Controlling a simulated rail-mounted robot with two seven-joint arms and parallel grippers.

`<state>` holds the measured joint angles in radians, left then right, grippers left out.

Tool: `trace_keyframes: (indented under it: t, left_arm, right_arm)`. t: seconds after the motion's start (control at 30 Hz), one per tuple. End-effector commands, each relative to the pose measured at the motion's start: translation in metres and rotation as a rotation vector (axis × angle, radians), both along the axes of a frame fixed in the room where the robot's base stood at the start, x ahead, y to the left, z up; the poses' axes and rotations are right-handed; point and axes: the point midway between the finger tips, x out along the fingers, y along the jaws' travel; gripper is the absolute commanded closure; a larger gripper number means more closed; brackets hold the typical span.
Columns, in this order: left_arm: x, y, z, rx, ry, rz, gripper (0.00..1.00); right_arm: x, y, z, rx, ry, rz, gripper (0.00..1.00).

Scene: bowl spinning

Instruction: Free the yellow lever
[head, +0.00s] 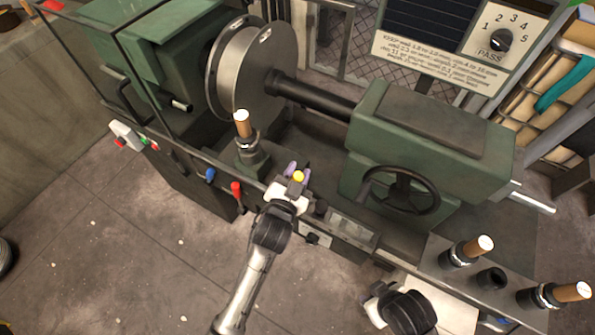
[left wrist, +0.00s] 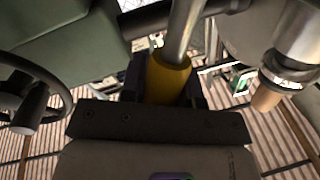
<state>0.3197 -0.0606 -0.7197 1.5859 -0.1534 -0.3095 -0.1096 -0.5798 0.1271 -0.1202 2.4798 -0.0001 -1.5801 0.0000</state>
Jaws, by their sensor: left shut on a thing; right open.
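The yellow lever (head: 298,177) shows as a round yellow knob at the front of the green lathe, between the upright wood-topped post and the handwheel. My left gripper (head: 297,171) is over it, with a finger on each side. In the left wrist view, the yellow lever (left wrist: 168,77) is a yellow grip on a bright metal rod, held between the dark fingers of my left gripper (left wrist: 167,80). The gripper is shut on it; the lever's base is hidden. My right gripper (head: 378,295) is open and empty at the lower right, partly hidden by its own wrist.
A red lever (head: 237,192) and a blue lever (head: 210,174) are on the front rail. A wood-topped post (head: 243,128) stands just left of my left gripper, and a handwheel (head: 400,190) right of it. Wood-handled tools (head: 470,250) stand at the lower right. A dial (head: 501,40) is behind.

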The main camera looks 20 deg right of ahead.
Motion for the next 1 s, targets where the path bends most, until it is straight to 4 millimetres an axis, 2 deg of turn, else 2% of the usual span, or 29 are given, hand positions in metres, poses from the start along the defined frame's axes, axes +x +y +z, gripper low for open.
trace_keyframes:
  t: [0.3, 0.5, 0.7, 1.0]
  left_arm:
    - [0.012, 0.011, 0.011, -0.114, 0.129, 0.002, 1.0]
    - [0.023, 0.021, 0.012, -0.216, 0.241, 0.002, 1.0]
    - [0.033, 0.03, 0.01, -0.304, 0.337, 0.002, 1.0]
    - [0.041, 0.038, 0.007, -0.387, 0.427, 0.001, 1.0]
  right_arm:
    - [0.0, 0.001, 0.038, 0.004, 0.001, -0.003, 0.57]
    - [0.0, 0.002, 0.059, 0.008, 0.0, -0.006, 0.57]
    - [0.0, 0.003, 0.071, 0.011, 0.0, -0.007, 0.57]
    - [0.0, 0.003, 0.077, 0.01, -0.001, -0.006, 0.57]
